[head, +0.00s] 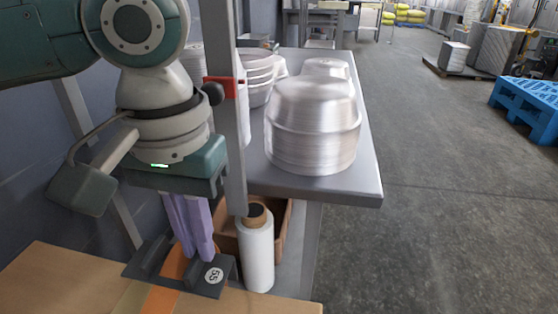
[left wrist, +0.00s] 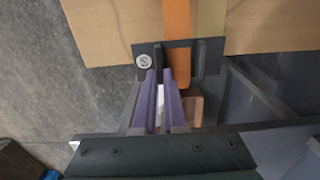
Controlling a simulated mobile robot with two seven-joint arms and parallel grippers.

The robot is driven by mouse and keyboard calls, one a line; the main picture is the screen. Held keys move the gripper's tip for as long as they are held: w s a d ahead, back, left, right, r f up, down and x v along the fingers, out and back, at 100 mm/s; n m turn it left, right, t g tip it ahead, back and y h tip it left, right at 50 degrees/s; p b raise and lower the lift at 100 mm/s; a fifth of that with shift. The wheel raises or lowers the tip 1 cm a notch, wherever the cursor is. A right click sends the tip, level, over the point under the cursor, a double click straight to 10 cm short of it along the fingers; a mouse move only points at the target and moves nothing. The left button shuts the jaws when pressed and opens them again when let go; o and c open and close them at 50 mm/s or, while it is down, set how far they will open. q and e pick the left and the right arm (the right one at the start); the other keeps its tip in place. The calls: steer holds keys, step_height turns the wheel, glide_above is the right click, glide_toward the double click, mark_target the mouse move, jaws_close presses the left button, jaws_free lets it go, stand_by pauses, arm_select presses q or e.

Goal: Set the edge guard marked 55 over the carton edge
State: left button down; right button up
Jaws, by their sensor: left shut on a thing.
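The edge guard marked 55 (head: 213,281) is a dark grey angled piece with upright ribs and a round white label. It also shows in the left wrist view (left wrist: 207,58). My left gripper (head: 199,254) has purple fingers pointing down and shut on the guard, which also show in the left wrist view (left wrist: 163,80). The guard is at the edge of the brown carton (head: 60,290), overlapping it in both views. An orange strap (left wrist: 177,18) runs across the carton top to the guard. Whether the guard touches the carton is unclear. My right gripper is not in view.
A white film roll (head: 258,255) stands just right of the guard, before a brown box (head: 283,235). A metal table (head: 340,188) with stacked pans (head: 313,125) stands behind. A grey post (head: 229,150) rises close beside my left arm. Open floor lies right.

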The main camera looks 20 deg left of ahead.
mark_target(204, 267)
arm_select(q)
steer(key=shift+f+b, duration=1.4)
steer(key=shift+b, duration=0.5)
steer(key=shift+f, duration=1.2)
steer(key=c, duration=0.9)
jaws_free()
